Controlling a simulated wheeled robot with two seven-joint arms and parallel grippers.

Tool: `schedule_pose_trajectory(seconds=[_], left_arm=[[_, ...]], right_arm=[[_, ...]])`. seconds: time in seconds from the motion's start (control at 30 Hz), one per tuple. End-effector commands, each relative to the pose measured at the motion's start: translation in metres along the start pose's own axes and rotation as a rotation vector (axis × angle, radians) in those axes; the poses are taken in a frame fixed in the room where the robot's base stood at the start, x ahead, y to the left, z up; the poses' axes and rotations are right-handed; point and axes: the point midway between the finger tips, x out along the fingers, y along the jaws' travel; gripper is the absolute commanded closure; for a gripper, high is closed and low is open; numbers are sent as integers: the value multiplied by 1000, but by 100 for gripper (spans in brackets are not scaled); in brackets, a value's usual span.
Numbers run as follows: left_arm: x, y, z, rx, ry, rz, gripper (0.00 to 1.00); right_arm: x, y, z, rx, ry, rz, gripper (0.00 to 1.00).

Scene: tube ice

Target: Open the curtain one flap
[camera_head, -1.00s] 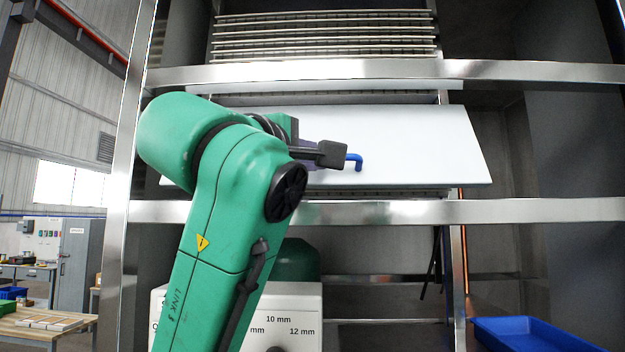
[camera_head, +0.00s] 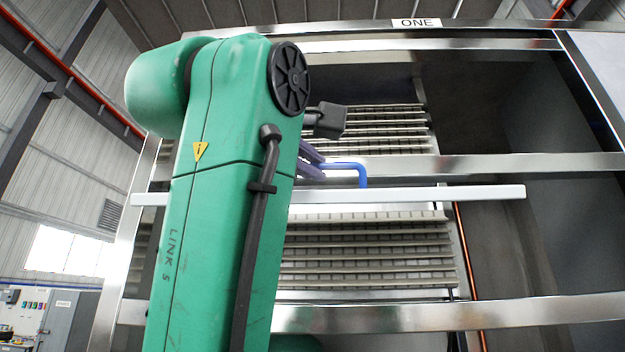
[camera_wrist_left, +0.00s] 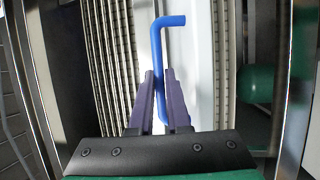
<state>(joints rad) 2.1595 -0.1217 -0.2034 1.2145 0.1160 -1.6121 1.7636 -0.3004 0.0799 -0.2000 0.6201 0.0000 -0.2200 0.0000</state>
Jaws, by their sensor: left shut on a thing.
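The curtain flap (camera_head: 420,194) is a long white panel in a metal frame. In the head view it shows nearly edge-on and level, as a thin strip. Its blue bent handle (camera_head: 362,175) stands on its upper side. My left gripper (camera_head: 318,158) has purple fingers closed around the handle. In the left wrist view the purple fingers (camera_wrist_left: 159,75) straddle the blue handle (camera_wrist_left: 156,45), with the white flap (camera_wrist_left: 200,60) beside it. My green left arm hides the flap's left middle part. My right gripper is not in view.
Slatted racks show above (camera_head: 385,125) and below (camera_head: 370,250) the flap. Metal crossbars (camera_head: 480,164) run close above it and lower down (camera_head: 450,315). A sign reading ONE (camera_head: 416,22) is on the top bar. An open dark bay (camera_head: 500,110) lies right.

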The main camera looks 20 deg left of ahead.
Motion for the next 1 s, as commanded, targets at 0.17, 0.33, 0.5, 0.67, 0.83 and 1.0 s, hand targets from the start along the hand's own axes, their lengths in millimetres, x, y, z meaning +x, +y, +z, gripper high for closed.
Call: schedule_pose_trajectory(seconds=[0.17,0.33,0.5,0.67,0.83,1.0], left_arm=[[1,9,-1,-1,0,3,100],[2,12,-1,-1,0,3,100],[2,12,-1,-1,0,3,100],[2,12,-1,-1,0,2,100],[2,11,-1,-1,0,1,73],[1,11,-1,-1,0,1,73]], right_arm=[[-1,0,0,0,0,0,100],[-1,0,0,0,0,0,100],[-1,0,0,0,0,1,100],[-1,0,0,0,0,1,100],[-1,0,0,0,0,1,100],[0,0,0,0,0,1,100]])
